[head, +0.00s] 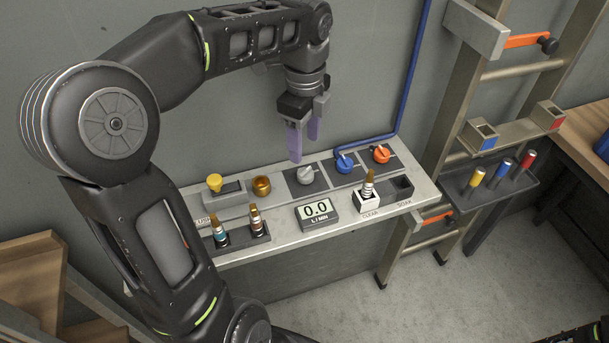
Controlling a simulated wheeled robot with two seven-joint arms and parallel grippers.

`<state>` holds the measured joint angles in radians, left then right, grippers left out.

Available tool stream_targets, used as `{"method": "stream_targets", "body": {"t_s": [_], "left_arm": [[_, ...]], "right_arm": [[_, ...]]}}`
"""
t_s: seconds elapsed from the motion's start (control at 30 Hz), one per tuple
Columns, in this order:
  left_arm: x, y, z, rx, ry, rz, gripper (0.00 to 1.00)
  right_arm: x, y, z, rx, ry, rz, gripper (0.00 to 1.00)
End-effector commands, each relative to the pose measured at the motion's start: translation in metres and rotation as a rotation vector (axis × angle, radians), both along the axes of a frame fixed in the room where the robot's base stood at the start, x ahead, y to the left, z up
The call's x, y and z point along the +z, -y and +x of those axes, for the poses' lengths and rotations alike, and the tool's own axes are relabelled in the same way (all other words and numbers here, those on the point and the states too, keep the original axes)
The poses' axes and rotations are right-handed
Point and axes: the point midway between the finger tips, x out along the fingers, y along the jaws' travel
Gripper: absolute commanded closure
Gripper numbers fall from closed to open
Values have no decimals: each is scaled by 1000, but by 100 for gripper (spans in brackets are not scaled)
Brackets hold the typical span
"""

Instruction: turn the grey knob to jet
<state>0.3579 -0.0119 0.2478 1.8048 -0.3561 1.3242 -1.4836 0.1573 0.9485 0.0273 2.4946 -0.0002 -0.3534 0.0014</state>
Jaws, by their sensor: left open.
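The grey knob (305,175) sits on a dark square plate in the middle of the light panel shelf (290,226). Its pointer direction and any "jet" mark are too small to make out. My left gripper (304,150) hangs pointing down just above and behind the grey knob, apart from it. Its two pale purple fingers are open with nothing between them. My right gripper is not in view; only a dark bit of my own body shows at the bottom right corner.
Beside the grey knob are a blue knob (344,163), an orange knob (381,154), a brass knob (262,186) and a yellow button (215,183). A blue hose (411,85) runs up the wall.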

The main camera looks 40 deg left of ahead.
Motion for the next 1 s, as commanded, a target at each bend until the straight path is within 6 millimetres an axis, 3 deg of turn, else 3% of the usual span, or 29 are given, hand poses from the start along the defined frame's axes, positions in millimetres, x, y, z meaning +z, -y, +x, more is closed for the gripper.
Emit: {"method": "stream_targets", "body": {"t_s": [0.03, 0.57, 1.0], "left_arm": [[-9, 0, 0, 0, 0, 0, 44], [-15, 0, 0, 0, -2, 0, 44], [-76, 0, -1, 0, -3, 0, 44]], "right_arm": [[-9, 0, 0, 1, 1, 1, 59], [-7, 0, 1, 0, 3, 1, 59], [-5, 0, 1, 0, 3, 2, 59]]}}
